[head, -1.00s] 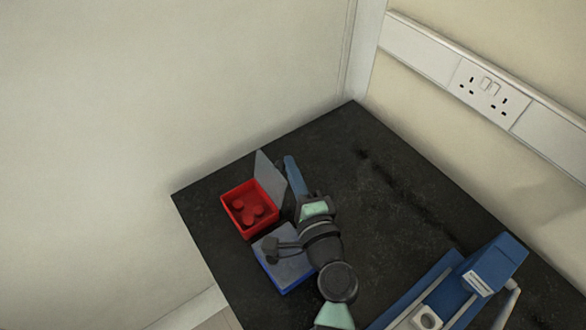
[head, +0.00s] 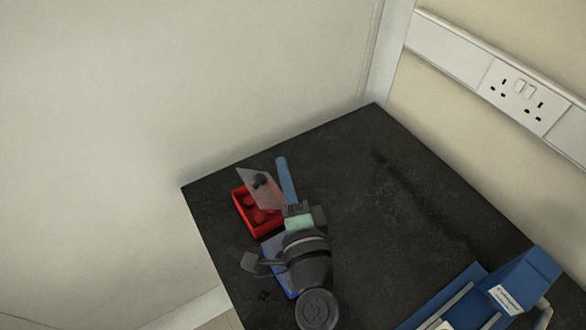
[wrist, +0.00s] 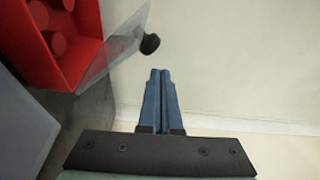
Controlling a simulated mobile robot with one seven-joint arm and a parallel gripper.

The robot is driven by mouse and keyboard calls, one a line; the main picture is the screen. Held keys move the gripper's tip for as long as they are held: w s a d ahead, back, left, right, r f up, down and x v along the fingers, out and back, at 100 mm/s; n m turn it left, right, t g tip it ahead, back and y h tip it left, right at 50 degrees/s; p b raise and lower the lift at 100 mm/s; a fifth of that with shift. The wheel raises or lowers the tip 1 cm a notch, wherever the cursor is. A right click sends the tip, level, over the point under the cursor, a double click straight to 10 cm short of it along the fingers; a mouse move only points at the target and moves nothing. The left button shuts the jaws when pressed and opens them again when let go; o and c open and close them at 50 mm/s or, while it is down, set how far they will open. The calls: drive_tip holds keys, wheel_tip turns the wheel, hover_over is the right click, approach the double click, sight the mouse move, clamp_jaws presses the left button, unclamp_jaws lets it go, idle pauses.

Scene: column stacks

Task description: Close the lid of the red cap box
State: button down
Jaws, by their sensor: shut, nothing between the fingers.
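The red cap box (head: 243,207) stands open near the far left corner of the dark table, with several red caps (head: 261,215) inside. Its clear lid (head: 252,178) is tilted up and leans partly over the box from the right side, with a dark knob (head: 260,180) on it. The box (wrist: 85,64), lid (wrist: 118,45) and knob (wrist: 150,43) also show in the wrist view. My gripper (head: 281,160) is shut and empty, with blue fingers, just right of the lid. In the wrist view its fingertips (wrist: 160,73) are close to the lid; contact cannot be told.
A blue box (head: 271,246) with a closed grey lid (wrist: 20,125) sits beside the red box, partly hidden by my arm. A blue device with a white label (head: 508,298) is at the right front. The table's middle (head: 380,220) is clear; walls stand behind it.

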drive_tip(key=shift+s+a+f, duration=0.1)
drive_tip(key=shift+s+a, duration=0.3)
drive_tip(key=shift+a, duration=0.2)
idle(0.4)
